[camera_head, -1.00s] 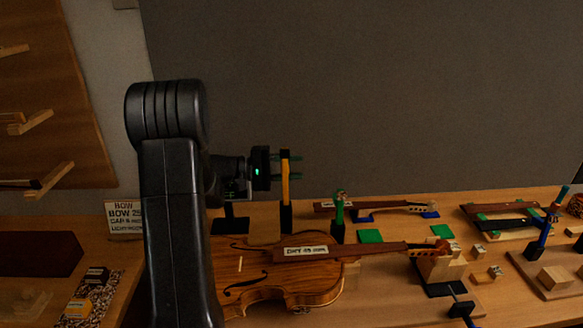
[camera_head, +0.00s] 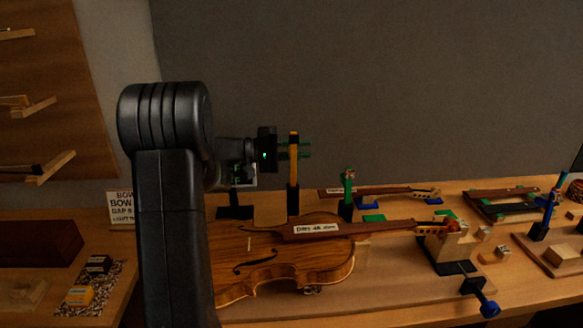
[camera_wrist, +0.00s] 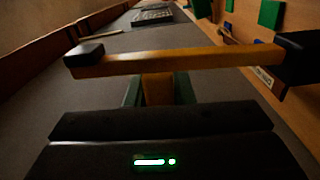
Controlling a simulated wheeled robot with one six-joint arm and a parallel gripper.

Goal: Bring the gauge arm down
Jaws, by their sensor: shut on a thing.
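The gauge arm (camera_head: 293,165) is an orange bar with a black tip, standing upright from a black mount (camera_head: 293,201) behind the violin (camera_head: 285,262). In the wrist view the bar (camera_wrist: 180,60) runs across the picture, from its black tip at left to a black block at right. My gripper (camera_head: 303,149) is at the upper part of the bar, its green fingers on either side. In the wrist view, my gripper (camera_wrist: 158,90) is shut on an orange-brown piece that meets the bar. The violin lies flat with a labelled neck.
Another neck (camera_head: 385,191) lies behind. A block stand (camera_head: 445,245) holds the scroll end, with a blue knob (camera_head: 489,309) in front.

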